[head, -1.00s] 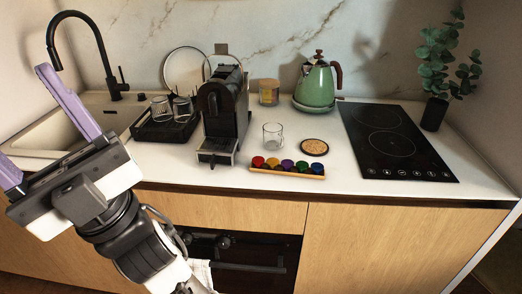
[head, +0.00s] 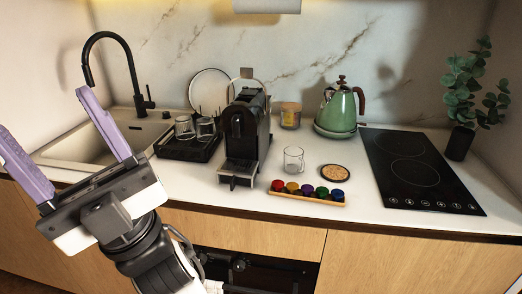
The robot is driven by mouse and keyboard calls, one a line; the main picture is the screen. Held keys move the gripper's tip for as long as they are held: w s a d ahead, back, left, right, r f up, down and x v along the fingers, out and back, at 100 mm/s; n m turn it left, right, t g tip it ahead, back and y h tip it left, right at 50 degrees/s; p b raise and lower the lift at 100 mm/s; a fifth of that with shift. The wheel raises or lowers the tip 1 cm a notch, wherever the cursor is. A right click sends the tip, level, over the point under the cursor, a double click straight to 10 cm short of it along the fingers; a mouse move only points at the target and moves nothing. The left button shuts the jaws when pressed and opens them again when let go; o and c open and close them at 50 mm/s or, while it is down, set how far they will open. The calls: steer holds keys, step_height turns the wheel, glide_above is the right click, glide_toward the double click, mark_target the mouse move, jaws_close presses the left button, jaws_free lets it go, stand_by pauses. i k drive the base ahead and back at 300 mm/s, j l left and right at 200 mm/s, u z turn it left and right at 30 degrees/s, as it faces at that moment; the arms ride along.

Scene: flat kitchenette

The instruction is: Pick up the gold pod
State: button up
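The gold pod (head: 292,187) is second from the left in a row of coloured pods on a small wooden tray (head: 318,201). The tray lies near the front edge of the white counter, right of the coffee machine. A red pod is on its left and a purple pod on its right. My gripper (head: 45,115) has two purple fingers spread wide with nothing between them. It is at the far left of the picture, in front of the sink, well away from the pods.
A black coffee machine (head: 246,137) stands left of the pods. A glass cup (head: 293,160) and a round coaster (head: 335,173) lie just behind them. A green kettle (head: 337,112), a black hob (head: 418,172) and a rack with glasses (head: 186,148) are also on the counter (head: 210,199).

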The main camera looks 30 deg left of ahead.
mark_target(292, 187)
steer(key=i+l+u, duration=0.15)
steer(key=l+u, duration=0.25)
steer(key=i+l+u, duration=0.1)
steer(key=l+u, duration=0.65)
steer(key=l, duration=0.15)
steer(key=i, duration=0.55)
